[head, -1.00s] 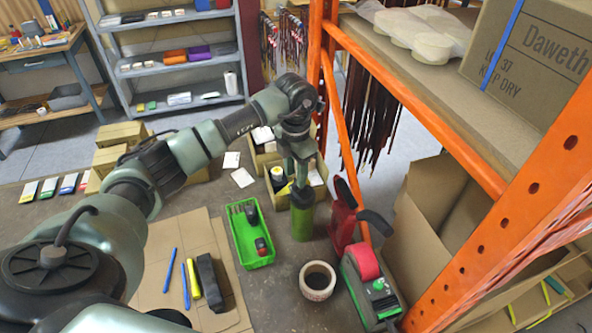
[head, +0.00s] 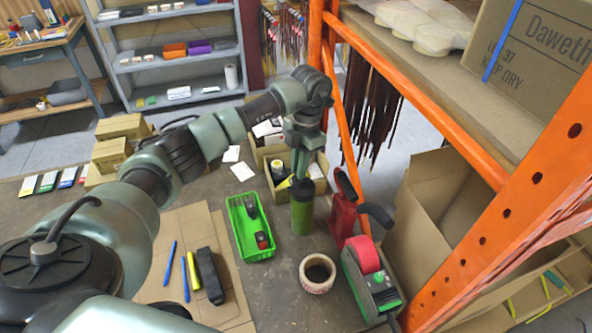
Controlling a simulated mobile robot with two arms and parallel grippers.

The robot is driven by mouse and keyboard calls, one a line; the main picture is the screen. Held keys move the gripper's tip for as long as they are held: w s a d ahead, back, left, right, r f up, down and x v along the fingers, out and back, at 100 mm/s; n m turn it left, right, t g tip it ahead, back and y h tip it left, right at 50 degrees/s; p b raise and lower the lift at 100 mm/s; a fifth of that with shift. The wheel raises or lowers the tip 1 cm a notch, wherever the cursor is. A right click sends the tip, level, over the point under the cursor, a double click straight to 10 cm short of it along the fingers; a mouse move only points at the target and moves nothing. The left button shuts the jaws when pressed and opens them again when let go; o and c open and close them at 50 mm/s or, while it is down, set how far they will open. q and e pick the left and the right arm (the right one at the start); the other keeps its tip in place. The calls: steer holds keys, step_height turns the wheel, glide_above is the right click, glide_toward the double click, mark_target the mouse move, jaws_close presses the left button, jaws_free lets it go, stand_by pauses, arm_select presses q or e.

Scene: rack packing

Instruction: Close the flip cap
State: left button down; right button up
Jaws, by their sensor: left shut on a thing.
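A green bottle (head: 302,214) stands upright on the workbench, just left of a red tape dispenser. My left gripper (head: 301,181) points down over its top, with its fingers at the dark cap. It is shut on the top of the bottle. The gripper hides most of the cap, so I cannot tell whether the flip lid is open or shut. My right gripper is not in view.
A green tray (head: 239,243) with small items stands left of the bottle. A tape roll (head: 317,272), a red tape dispenser (head: 344,217) and a red and green dispenser (head: 369,281) stand in front and right. An orange rack post (head: 512,205) bounds the right side.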

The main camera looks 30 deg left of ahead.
arm_select(q)
steer(key=w+g+b, duration=0.1)
steer(key=b, duration=0.1)
steer(key=w+d+f+g+y+b, duration=0.1)
steer(key=g+b, duration=0.1)
steer(key=shift+d+f+b, duration=0.1)
steer(key=shift+f+b, duration=0.05)
steer(key=shift+b, duration=0.25)
steer(key=shift+w+g+b, duration=0.2)
steer(key=shift+g+b, duration=0.25)
steer(key=shift+g, duration=0.05)
steer(key=shift+r, duration=0.2)
steer(key=c, duration=1.4)
jaws_free()
steer(key=shift+w+y, duration=0.1)
steer(key=shift+y, duration=0.2)
steer(key=shift+r, duration=0.1)
step_height(320, 180, up, 20)
steer(key=p, duration=0.8)
